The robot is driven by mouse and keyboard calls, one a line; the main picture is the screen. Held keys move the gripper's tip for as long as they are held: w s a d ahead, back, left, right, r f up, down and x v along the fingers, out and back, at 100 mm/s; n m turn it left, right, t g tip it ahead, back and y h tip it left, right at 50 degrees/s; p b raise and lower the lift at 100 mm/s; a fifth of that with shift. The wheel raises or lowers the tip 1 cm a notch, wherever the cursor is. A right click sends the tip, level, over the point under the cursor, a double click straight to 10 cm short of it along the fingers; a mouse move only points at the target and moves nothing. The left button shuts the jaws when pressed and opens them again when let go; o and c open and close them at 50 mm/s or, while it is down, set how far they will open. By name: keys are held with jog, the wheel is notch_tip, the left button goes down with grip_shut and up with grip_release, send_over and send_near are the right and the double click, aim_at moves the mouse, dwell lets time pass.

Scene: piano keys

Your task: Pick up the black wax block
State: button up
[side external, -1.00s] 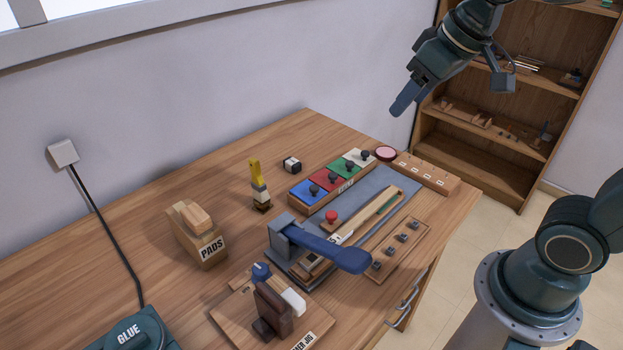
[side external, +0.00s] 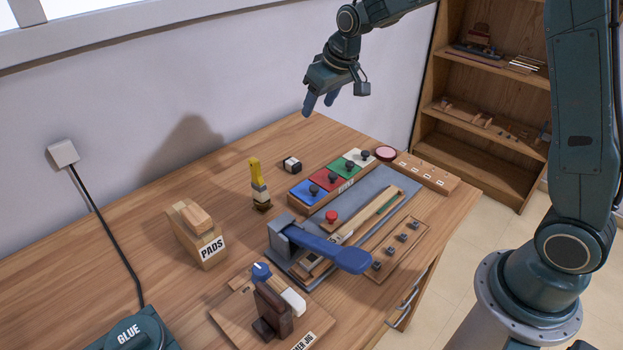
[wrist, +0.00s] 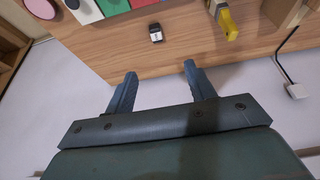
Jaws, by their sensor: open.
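The black wax block (side external: 291,165) is a small dark block with a white band or label. It lies on the table near the back edge, left of the colored lidded box. In the wrist view the block (wrist: 156,33) lies on the wood beyond the fingertips, roughly midway between them. My gripper (side external: 321,108) is open and empty, held above the back of the table, above and slightly right of the block. In the wrist view my gripper (wrist: 160,70) shows two spread fingers with nothing between them.
A yellow-handled brush (side external: 258,185) stands left of the block. The box with blue, red, green and white lids (side external: 330,178) is to its right. A pads holder (side external: 197,235), a blue-handled lever (side external: 325,245) and a pink round tin (side external: 386,153) are farther off. The wall (side external: 230,90) is close behind.

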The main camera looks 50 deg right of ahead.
jog(key=w+d+f, duration=0.1)
jog(key=w+f, duration=0.6)
jog(key=f, duration=0.2)
jog(key=shift+w+d+f, duration=0.15)
jog(key=shift+d+f, duration=0.1)
jog(key=shift+f, duration=0.1)
send_over(290, 160)
jog(key=s, duration=0.2)
jog(key=shift+s+f, duration=0.1)
jog(key=shift+f, duration=3.85)
jog(key=shift+f, duration=0.1)
jog(key=shift+x, duration=2.5)
jog(key=shift+s, duration=0.1)
jog(key=c, duration=1.1)
